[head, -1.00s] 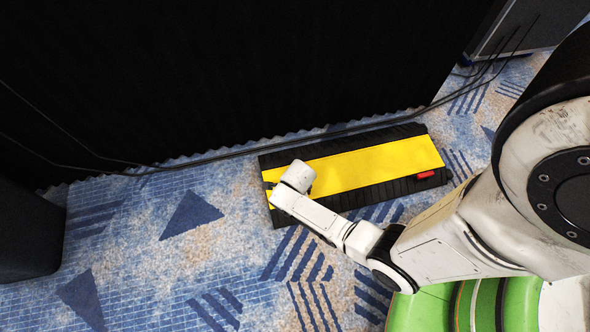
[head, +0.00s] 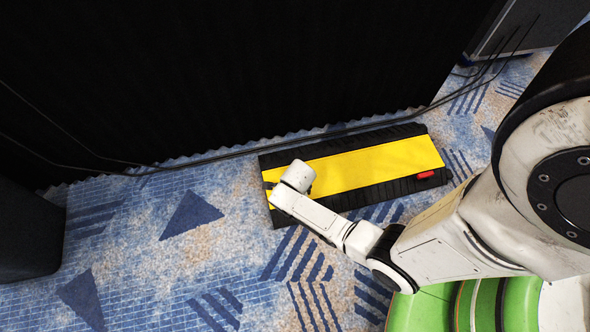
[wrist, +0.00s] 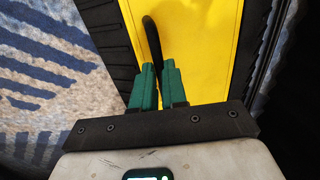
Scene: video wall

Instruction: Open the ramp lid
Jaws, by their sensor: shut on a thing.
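The cable ramp lies on the carpet, with a black ribbed base (head: 285,217) and a flat yellow lid (head: 375,167) that looks closed. In the wrist view the yellow lid (wrist: 200,45) fills the middle, with black ribbed base (wrist: 103,50) along its left. My gripper (wrist: 158,72) has green fingers close together, shut on a black loop handle (wrist: 152,38) at the lid. The handle's lower part is hidden between the fingers. In the head view my wrist covers the lid's left end and hides the fingers.
A red piece (head: 424,175) sits on the ramp's right front edge. A thin black cable (head: 225,157) runs along the foot of the black curtain (head: 230,70) behind the ramp. A dark block (head: 28,235) stands at the left. Patterned blue carpet (head: 150,265) in front is clear.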

